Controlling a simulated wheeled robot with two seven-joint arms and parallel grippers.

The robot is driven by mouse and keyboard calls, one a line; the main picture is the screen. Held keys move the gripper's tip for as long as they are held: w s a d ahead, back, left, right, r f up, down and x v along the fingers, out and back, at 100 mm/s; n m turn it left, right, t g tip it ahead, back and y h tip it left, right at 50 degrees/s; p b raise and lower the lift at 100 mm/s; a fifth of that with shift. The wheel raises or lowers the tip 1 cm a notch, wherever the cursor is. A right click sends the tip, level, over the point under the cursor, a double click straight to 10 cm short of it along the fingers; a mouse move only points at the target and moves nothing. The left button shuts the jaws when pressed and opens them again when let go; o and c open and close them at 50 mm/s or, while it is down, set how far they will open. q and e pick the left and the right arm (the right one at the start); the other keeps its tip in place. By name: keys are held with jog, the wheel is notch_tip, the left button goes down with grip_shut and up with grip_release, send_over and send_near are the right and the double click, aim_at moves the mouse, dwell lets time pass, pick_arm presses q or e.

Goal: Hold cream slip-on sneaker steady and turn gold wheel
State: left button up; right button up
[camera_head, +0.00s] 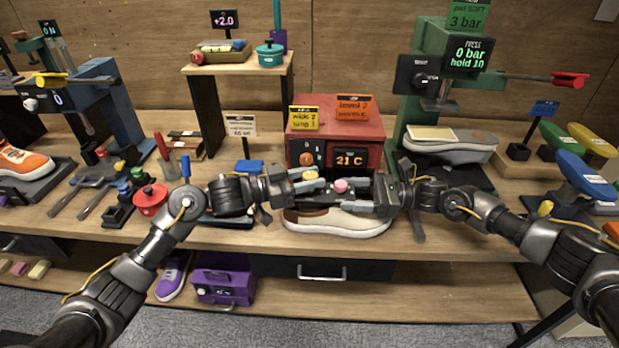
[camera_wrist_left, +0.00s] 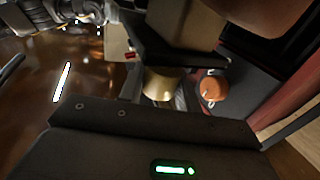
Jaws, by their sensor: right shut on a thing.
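The cream slip-on sneaker (camera_head: 337,222) sits at the front edge of the bench, below the red machine. Its upper is largely hidden behind my grippers. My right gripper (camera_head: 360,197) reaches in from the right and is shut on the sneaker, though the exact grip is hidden. My left gripper (camera_head: 318,187) is above the left part of the sneaker, pointing right. A small gold piece (camera_head: 310,173) shows beside it. The left wrist view shows a gold cylinder (camera_wrist_left: 161,84) close to the dark gripper parts; whether they touch it is unclear.
The red machine (camera_head: 348,122) stands just behind, with an orange knob (camera_head: 306,159) that also shows in the left wrist view (camera_wrist_left: 214,88). A red pot (camera_head: 150,198) and tools lie left. A green press (camera_head: 432,80) holding a grey shoe (camera_head: 455,149) stands right.

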pick_arm(q)
jog(key=shift+c, duration=1.1)
jog(key=shift+m+g+h, duration=0.3)
jog(key=shift+g, duration=0.3)
jog(key=m+g, duration=0.2)
jog(key=shift+w+g+h, duration=0.1)
jog(key=shift+g+h, duration=0.2)
jog(key=shift+g, duration=0.1)
jog(key=m+g, duration=0.1)
jog(key=g, duration=0.1)
jog(key=m+g, duration=0.1)
jog(key=g, duration=0.1)
jog(key=shift+d+f+m+g, duration=0.15)
jog(key=shift+m+g, duration=0.15)
jog(key=shift+m, duration=0.1)
pick_arm(e)
jog(key=shift+a, duration=0.1)
pick_arm(q)
jog(key=shift+m+g, duration=0.3)
jog(key=shift+g, duration=0.1)
